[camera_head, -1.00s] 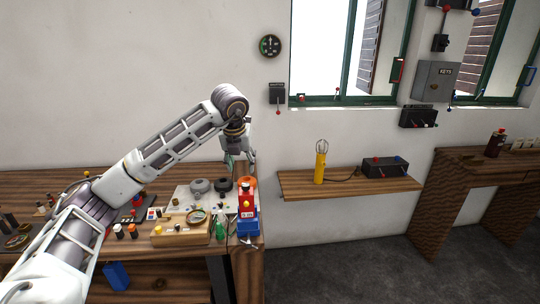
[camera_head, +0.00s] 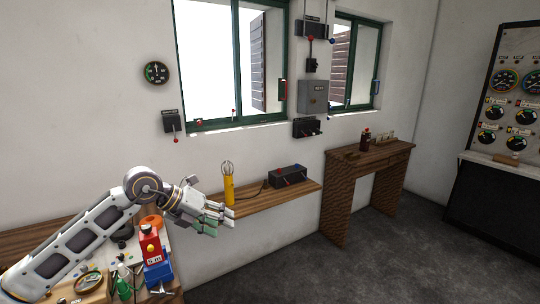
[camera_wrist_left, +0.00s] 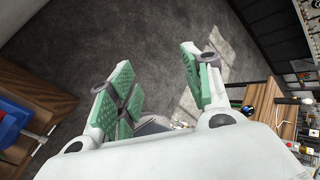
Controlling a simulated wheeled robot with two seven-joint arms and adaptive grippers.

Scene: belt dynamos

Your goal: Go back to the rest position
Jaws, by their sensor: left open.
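My left gripper (camera_head: 216,217) is raised in front of the wall shelf, past the right end of the workbench. In the left wrist view its green-padded fingers (camera_wrist_left: 160,95) are spread apart, with nothing between them and the grey floor beyond. My left arm comes in from the lower left of the head view, bent at the elbow above the workbench. My right gripper is not in view.
The workbench (camera_head: 22,240) holds a red and blue device (camera_head: 155,258), an orange ring (camera_head: 151,222) and a green bottle (camera_head: 123,288). A wall shelf (camera_head: 270,201) bears a yellow lamp (camera_head: 228,187) and a black box (camera_head: 288,176). Open floor (camera_head: 290,255) lies right.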

